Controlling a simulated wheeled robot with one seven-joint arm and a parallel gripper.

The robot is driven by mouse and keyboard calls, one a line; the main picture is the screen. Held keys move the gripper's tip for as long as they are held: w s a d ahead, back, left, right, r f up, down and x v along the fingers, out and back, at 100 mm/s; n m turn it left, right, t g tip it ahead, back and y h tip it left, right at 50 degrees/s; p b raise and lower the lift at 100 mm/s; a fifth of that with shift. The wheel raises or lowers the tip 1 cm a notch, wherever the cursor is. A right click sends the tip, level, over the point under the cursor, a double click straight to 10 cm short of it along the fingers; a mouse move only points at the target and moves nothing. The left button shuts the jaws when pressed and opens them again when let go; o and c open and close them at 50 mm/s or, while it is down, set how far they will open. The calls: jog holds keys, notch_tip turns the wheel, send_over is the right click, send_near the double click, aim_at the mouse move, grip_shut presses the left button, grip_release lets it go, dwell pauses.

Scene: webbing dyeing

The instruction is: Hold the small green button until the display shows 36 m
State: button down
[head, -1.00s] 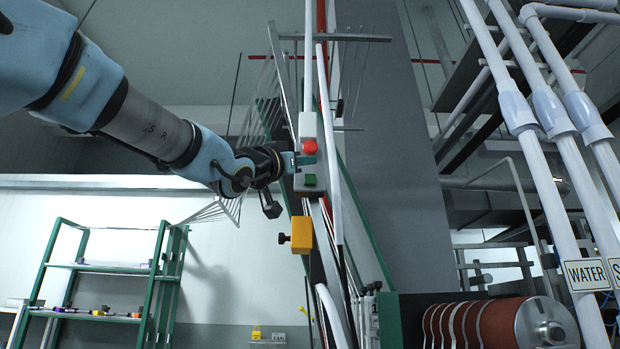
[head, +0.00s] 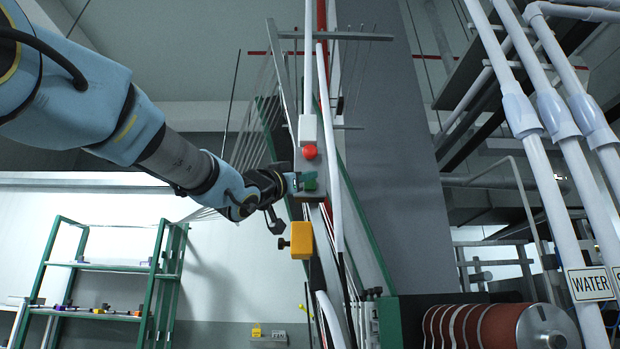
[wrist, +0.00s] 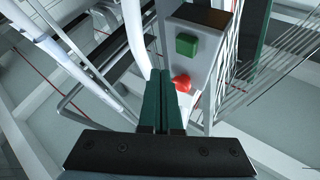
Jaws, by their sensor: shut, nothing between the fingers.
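The small green button (head: 309,181) sits on a narrow grey control box, below a round red button (head: 310,152). The wrist view shows the green button (wrist: 187,44) and the red button (wrist: 181,82) to the right of my fingers. My gripper (head: 297,182) is at the height of the green button, just left of it in the head view. Its two teal fingers (wrist: 161,76) are shut together with nothing between them. In the wrist view the fingertips appear apart from the green button's face. No display with a readable number shows.
A yellow box with a black knob (head: 301,240) hangs below the buttons. White pipes (head: 553,120) and a red-brown roller (head: 490,326) stand at the right. A green shelf rack (head: 100,266) stands at lower left. Thin rods and strands surround the control box.

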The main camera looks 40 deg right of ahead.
aim_at(310, 185)
jog(key=shift+w+d+p, duration=0.45)
jog(key=shift+w+d, duration=0.45)
jog(key=shift+w, duration=0.15)
dwell(1.4)
jog(key=shift+w+d, duration=0.25)
jog(key=shift+w, duration=0.05)
